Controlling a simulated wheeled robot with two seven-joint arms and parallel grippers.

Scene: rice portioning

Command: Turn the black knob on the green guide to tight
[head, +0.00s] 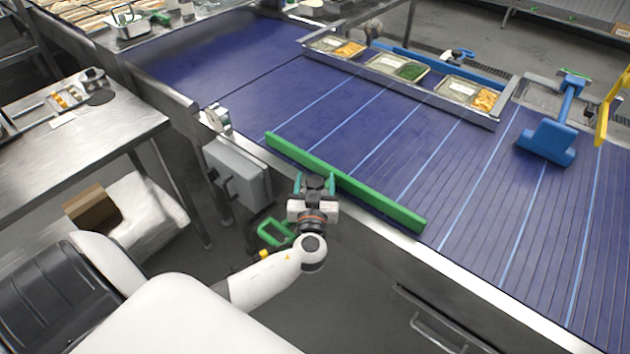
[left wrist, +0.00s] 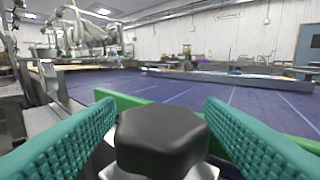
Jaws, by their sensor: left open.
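The green guide (head: 378,197) is a long bar lying along the near edge of the blue conveyor. It also shows behind the knob in the left wrist view (left wrist: 122,101). The black knob (left wrist: 162,138) is large and faceted in the left wrist view, on a pale metal base. In the head view my left gripper (head: 315,184) is at the guide's near side, over the dark knob. Its teal ridged fingers stand open on either side of the knob, with visible gaps at their far ends. My right gripper is not in view.
The blue conveyor (head: 230,62) spreads beyond the guide. A metal rail with food trays (head: 398,68) runs along its far side. A blue tool (head: 553,135) stands on the belt at right. A grey box (head: 238,172) is mounted on the conveyor's near side, left of my gripper.

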